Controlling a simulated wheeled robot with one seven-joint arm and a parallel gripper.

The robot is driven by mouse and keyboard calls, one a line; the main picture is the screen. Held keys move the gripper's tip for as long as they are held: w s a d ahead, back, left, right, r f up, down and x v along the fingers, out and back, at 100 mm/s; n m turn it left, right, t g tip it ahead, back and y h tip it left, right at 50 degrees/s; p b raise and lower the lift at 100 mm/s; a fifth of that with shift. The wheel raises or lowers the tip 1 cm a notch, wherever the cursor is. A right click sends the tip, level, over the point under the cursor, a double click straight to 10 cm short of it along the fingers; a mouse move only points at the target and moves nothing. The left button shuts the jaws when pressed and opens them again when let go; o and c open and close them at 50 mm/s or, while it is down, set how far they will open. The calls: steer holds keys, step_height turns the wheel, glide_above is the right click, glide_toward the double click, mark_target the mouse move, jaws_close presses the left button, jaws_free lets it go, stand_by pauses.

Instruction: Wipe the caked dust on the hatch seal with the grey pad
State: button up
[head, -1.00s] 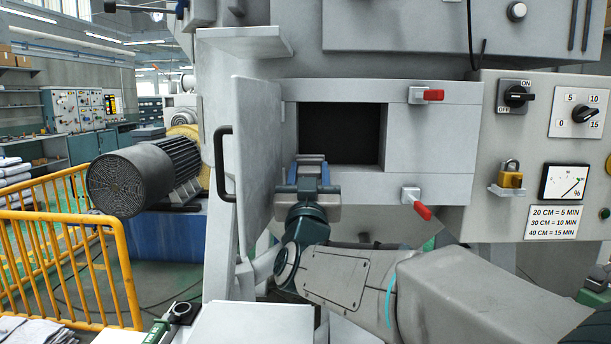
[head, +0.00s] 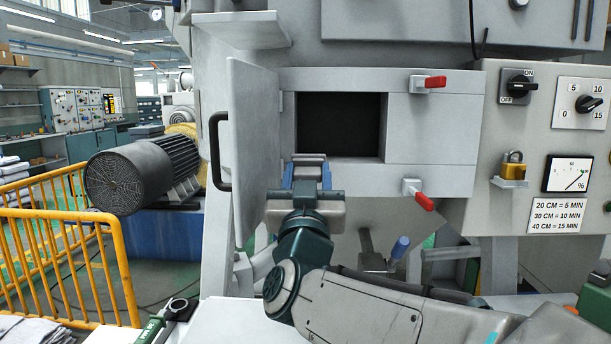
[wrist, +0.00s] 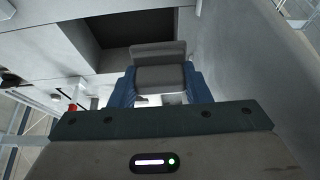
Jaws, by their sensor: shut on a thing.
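The hatch is a dark rectangular opening (head: 340,125) in the machine's front. Its grey door (head: 253,150) stands swung open on the left. My gripper (head: 308,178) is in front of the opening's lower left corner, beside the open door. It is shut on the grey pad (head: 310,159). In the wrist view the grey pad (wrist: 160,75) is between the blue fingers, with the dark opening (wrist: 130,28) beyond it. I cannot make out the seal or caked dust on it. Whether the pad touches the frame is unclear.
Two red-handled latches (head: 432,82) (head: 420,198) are on the opening's right side. A control panel with knobs and a yellow padlock (head: 513,165) is further right. A motor (head: 140,175) and yellow railing (head: 70,235) stand left.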

stand_by(0.3)
steer(key=shift+w+f+t+b, duration=0.15)
steer(key=shift+w+t+b, duration=0.15)
steer(key=shift+w+b, duration=1.25)
steer(key=shift+w, duration=1.15)
steer(key=shift+w+d, duration=0.1)
steer(key=shift+w, duration=0.65)
step_height(320, 180, down, 7)
steer(key=b, duration=0.7)
steer(key=shift+f+b, duration=0.15)
steer(key=shift+b, duration=0.15)
